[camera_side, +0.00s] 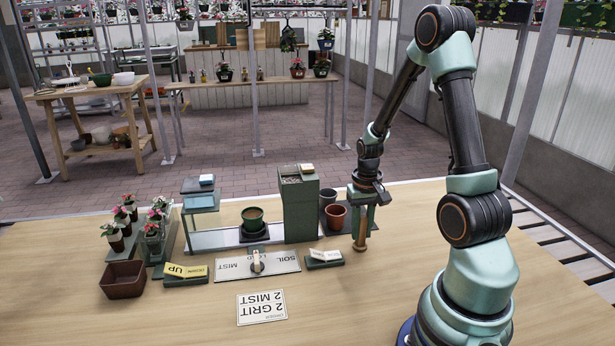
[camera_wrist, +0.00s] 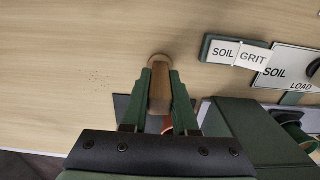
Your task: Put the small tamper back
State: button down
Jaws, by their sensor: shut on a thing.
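The small tamper (camera_side: 361,238) is a wooden rod with a wider round foot. My gripper (camera_side: 363,208) points down and is shut on it, right of the pots by the green hopper. The tamper is nearly upright, with its foot low at the table top; I cannot tell whether it touches. In the wrist view the tamper (camera_wrist: 160,92) lies between the two green fingers of my gripper (camera_wrist: 160,78), its round foot showing beyond the tips. A dark flat piece (camera_wrist: 122,104) shows beside the fingers; I cannot tell if it is the tamper's holder.
A terracotta pot (camera_side: 335,216) and a dark pot stand just left of my gripper. A tall green hopper (camera_side: 300,210), a green pot (camera_side: 253,220) on a dark stand, label plates (camera_side: 257,265), an order card (camera_side: 262,307) and potted flowers lie further left. The front right table is clear.

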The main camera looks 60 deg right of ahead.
jog(key=c, duration=0.7)
grip_release()
notch_tip(320, 180, up, 12)
jog(key=shift+r, duration=0.1)
jog(key=shift+w+a+r+n+t, duration=0.35)
jog(key=shift+a+r+n+t, duration=0.9)
jog(key=shift+a, duration=2.3)
jog(key=shift+w+a+r+n+t, duration=0.3)
jog(key=shift+a+r+n+t, duration=0.3)
jog(key=shift+a+r+n, duration=2.1)
jog(key=shift+w+a+r+n+t, duration=0.45)
jog(key=shift+a+r+t, duration=0.45)
jog(key=shift+a, duration=3.45)
jog(key=shift+s, duration=0.1)
